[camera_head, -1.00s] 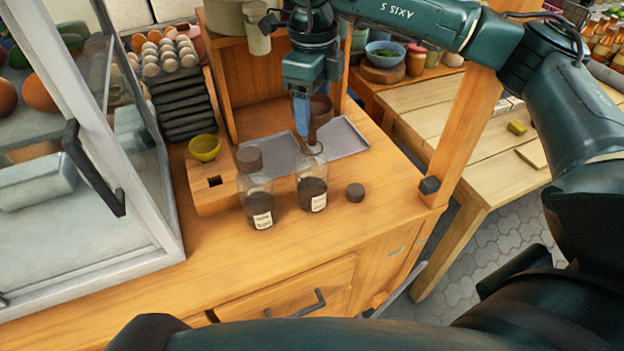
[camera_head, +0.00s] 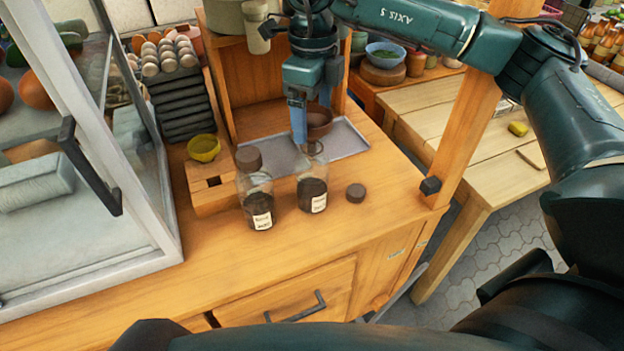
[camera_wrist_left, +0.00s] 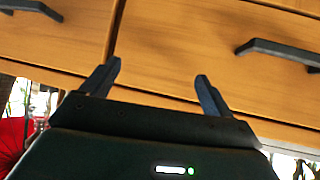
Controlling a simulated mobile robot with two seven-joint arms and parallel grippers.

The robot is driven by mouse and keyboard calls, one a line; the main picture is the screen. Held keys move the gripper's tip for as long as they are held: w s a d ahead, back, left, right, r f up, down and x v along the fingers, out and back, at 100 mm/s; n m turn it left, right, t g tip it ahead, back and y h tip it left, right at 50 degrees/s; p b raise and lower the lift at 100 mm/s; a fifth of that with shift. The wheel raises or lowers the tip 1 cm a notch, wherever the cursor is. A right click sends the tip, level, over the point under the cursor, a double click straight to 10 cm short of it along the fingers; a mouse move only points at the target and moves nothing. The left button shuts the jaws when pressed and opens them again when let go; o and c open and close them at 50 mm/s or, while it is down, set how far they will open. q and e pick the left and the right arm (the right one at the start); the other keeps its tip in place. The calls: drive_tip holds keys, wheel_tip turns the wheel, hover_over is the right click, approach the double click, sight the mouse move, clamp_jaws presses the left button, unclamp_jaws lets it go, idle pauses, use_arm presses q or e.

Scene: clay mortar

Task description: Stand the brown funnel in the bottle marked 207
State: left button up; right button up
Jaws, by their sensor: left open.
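The brown funnel (camera_head: 320,122) is at the mouth of the open dark-filled bottle (camera_head: 312,190). Its narrow end overlaps the bottle neck; I cannot tell how deep it sits. My right gripper (camera_head: 299,132) points down with its blue fingers at the funnel's left side and appears shut on it. A second bottle (camera_head: 257,200) stands to the left with a brown stopper (camera_head: 249,158) on. Both have white labels too small to read, so I cannot tell which is 207. My left gripper (camera_wrist_left: 158,85) is open and empty, in front of drawer fronts in the left wrist view.
A brown stopper (camera_head: 355,193) lies right of the open bottle. A grey tray (camera_head: 350,140) lies behind. A glass case (camera_head: 150,200) bounds the left side. The front counter is clear.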

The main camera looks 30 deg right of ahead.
use_arm(q)
drive_tip(key=shift+d, duration=0.1)
idle(0.3)
use_arm(e)
drive_tip(key=shift+r, duration=0.8)
use_arm(q)
drive_tip(key=shift+w+d+r+h, duration=0.3)
drive_tip(key=shift+d+r, duration=0.2)
drive_tip(key=shift+r, duration=0.3)
use_arm(e)
wheel_tip(320, 180, up, 12)
drive_tip(key=shift+f, duration=0.2)
use_arm(q)
drive_tip(key=shift+f, duration=0.1)
